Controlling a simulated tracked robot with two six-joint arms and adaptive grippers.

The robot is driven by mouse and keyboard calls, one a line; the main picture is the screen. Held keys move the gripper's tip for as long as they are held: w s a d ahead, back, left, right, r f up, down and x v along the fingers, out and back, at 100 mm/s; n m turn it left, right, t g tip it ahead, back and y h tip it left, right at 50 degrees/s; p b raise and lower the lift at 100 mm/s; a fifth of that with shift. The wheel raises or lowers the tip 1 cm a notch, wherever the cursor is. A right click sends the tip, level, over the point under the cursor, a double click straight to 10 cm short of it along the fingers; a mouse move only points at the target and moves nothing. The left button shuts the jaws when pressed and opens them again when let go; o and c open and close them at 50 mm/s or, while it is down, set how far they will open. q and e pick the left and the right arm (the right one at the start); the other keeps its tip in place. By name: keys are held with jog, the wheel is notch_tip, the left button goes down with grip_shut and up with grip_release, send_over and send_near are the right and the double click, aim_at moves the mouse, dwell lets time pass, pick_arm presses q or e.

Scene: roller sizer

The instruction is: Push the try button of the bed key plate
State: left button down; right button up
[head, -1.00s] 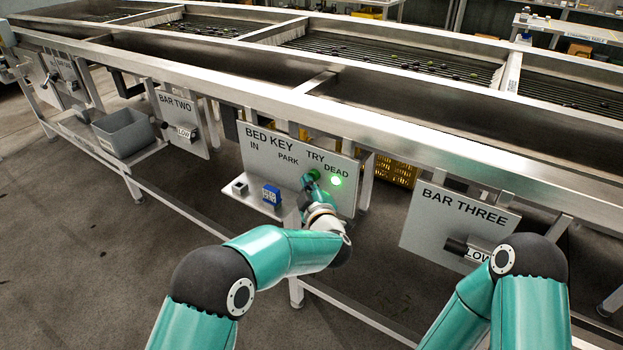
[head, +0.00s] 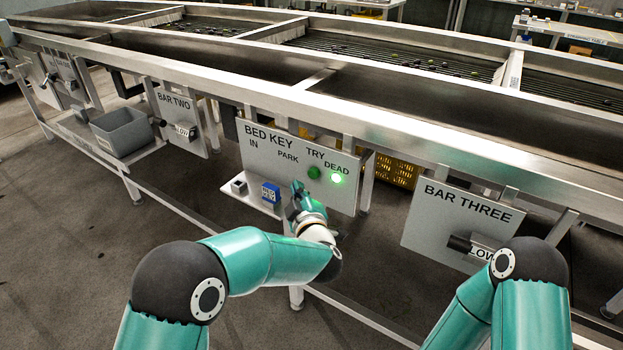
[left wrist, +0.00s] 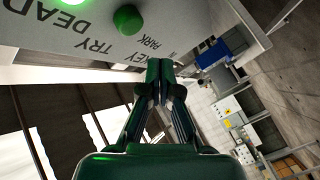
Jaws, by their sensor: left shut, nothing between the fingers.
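The bed key plate (head: 262,146) is a grey panel marked IN, PARK, TRY and DEAD, fixed below the machine's front rail. The green try button (head: 314,172) sits under the word TRY. It also shows in the left wrist view (left wrist: 127,19). A lit green lamp (head: 336,178) is under DEAD. My left gripper (head: 297,188) is shut and empty, below and left of the button and apart from it.
A small shelf under the plate holds a blue block (head: 270,194) and a small grey-black piece (head: 239,185). The BAR TWO plate (head: 180,122) and a grey bin (head: 122,132) are to the left. The BAR THREE plate (head: 455,218) is to the right.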

pick_arm(q)
jog(key=shift+s+a+b, duration=0.3)
jog(key=shift+s+a, duration=0.35)
jog(key=shift+s, duration=0.25)
